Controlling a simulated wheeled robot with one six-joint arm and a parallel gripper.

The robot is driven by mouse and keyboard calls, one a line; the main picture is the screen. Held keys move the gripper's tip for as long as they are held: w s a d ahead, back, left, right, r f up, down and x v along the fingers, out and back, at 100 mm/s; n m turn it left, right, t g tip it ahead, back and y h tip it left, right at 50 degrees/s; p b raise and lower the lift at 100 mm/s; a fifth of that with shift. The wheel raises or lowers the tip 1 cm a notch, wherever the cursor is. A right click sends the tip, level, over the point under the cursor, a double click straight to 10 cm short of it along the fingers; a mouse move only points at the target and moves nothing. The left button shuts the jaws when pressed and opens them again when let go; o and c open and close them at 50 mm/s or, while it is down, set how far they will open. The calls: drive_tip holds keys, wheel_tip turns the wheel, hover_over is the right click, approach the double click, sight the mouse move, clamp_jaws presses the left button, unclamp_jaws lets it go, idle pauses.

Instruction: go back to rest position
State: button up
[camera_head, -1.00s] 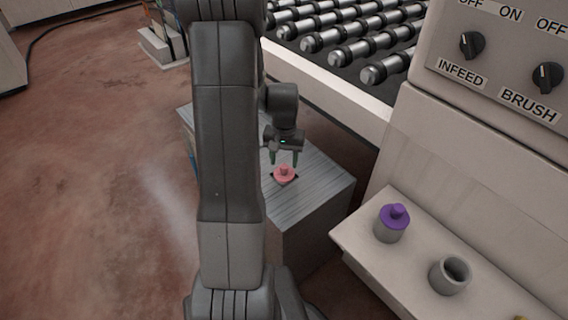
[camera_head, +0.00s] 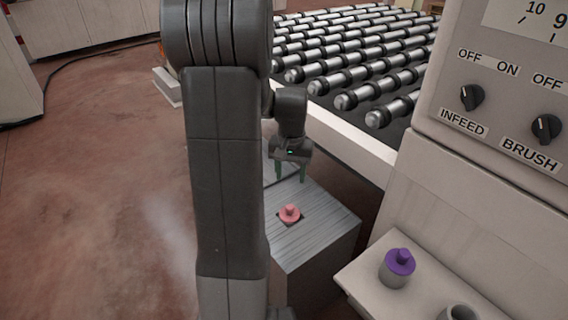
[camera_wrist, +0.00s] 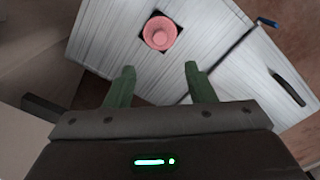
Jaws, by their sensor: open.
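My gripper (camera_head: 290,172) is open and empty, above the grey ridged-top box beside the conveyor. In the wrist view its two green fingers (camera_wrist: 160,85) are apart with nothing between them. A pink knobbed plug (camera_head: 290,213) sits in a dark square opening in the top of the box (camera_head: 318,232). The pink plug also shows in the wrist view (camera_wrist: 159,32), beyond the fingertips and apart from them. My arm hides the left part of the box in the head view.
A roller conveyor (camera_head: 350,60) lies behind the box. At right stands a control panel with INFEED (camera_head: 471,97) and BRUSH (camera_head: 546,129) knobs. A ledge below holds a grey cup with a purple plug (camera_head: 400,262) and an open grey cup (camera_head: 458,313).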

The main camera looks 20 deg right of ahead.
sight(290, 206)
wheel_tip(290, 206, down, 14)
drive_tip(key=shift+r+b, duration=0.1)
drive_tip(key=shift+b, duration=0.95)
drive_tip(key=shift+r, duration=0.3)
